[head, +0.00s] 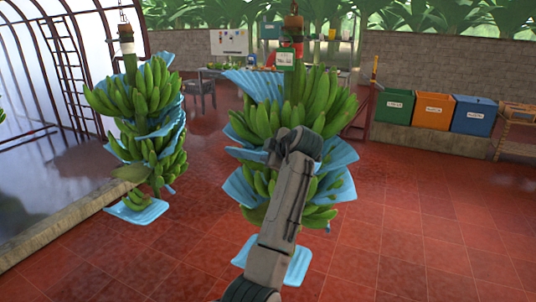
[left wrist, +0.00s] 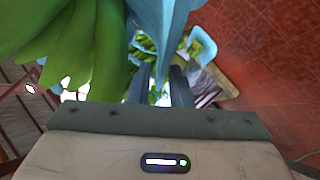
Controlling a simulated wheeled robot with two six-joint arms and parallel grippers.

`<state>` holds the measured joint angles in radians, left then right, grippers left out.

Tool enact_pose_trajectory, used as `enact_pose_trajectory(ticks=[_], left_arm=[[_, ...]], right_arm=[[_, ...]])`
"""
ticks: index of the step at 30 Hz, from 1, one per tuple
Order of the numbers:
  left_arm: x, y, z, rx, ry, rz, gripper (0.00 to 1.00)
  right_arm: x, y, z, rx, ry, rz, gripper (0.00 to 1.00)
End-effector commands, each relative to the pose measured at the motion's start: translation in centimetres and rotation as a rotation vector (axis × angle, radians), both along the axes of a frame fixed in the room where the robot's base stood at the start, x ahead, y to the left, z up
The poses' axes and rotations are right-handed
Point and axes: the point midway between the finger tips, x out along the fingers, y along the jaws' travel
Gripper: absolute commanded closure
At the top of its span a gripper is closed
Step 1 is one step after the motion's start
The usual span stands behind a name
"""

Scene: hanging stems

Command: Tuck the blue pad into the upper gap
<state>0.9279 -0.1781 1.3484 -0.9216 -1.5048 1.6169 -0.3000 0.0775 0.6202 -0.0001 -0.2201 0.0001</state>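A banana bunch (head: 318,102) hangs in the middle of the head view, with blue pads between its tiers. An upper blue pad (head: 252,85) sticks out at its upper left, and another pad (head: 340,152) juts out right at mid-height. I cannot tell which pad is the task's, and the upper gap is not clearly visible. My left gripper (head: 273,152) is at the bunch's mid-height, its tips partly hidden by my arm. In the left wrist view its fingers (left wrist: 160,88) stand apart, with a blue sheet (left wrist: 168,25) hanging down toward the space between them. My right gripper is not in view.
A second padded bunch (head: 148,92) hangs at the left. Another blue pad (head: 285,262) shows low beneath the middle bunch. Green, orange and blue bins (head: 432,111) stand at the right by a stone wall. The red tiled floor (head: 420,240) at right is clear.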

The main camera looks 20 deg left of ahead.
Motion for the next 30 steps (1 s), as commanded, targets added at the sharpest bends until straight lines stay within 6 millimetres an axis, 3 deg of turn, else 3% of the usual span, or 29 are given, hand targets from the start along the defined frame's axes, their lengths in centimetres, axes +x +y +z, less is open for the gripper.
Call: enact_pose_trajectory(ticks=[2,13,30], left_arm=[[0.0,0.0,0.0,0.0,0.0,0.0,0.68],[-0.3,-0.5,0.2,-0.001,-0.001,-0.001,0.68],[-5.5,-6.9,4.9,0.0,-0.002,-0.001,0.68]], right_arm=[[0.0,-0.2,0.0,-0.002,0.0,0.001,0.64],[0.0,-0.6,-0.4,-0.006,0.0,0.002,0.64],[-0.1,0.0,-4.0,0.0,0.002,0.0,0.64]])
